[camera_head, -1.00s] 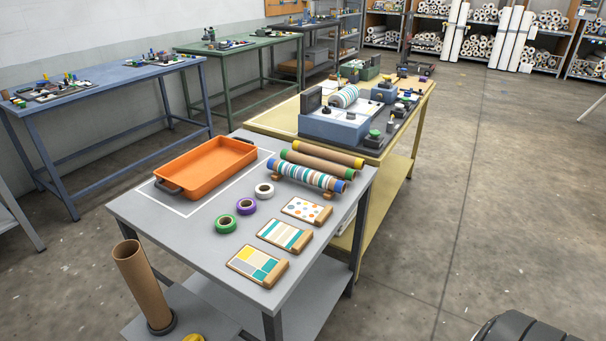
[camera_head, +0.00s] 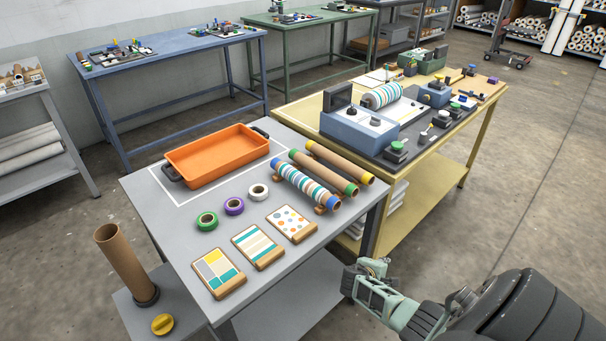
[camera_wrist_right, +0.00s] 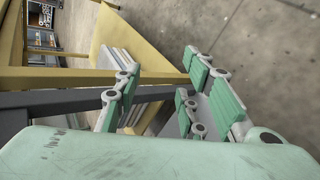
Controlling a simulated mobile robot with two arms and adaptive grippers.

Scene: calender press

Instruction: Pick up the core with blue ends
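The core with blue ends (camera_head: 302,184) lies on the grey table, wrapped in striped paper, at the near side of a row of three cores. Beside it lie a brown core with green ends (camera_head: 322,172) and a brown core with yellow ends (camera_head: 341,162). My right gripper (camera_head: 363,276) is beyond the table's right edge, to the right of and nearer than the cores, touching none of them. In the right wrist view its fingers (camera_wrist_right: 160,80) are spread apart with nothing between them. No core shows there. My left gripper is out of view.
An orange tray (camera_head: 214,181) stands at the table's back left. Tape rolls (camera_head: 234,205) and several pattern cards (camera_head: 258,246) lie in front of the cores. A yellow bench (camera_head: 440,190) with a press stands behind. A tall brown tube (camera_head: 124,262) stands at the lower left.

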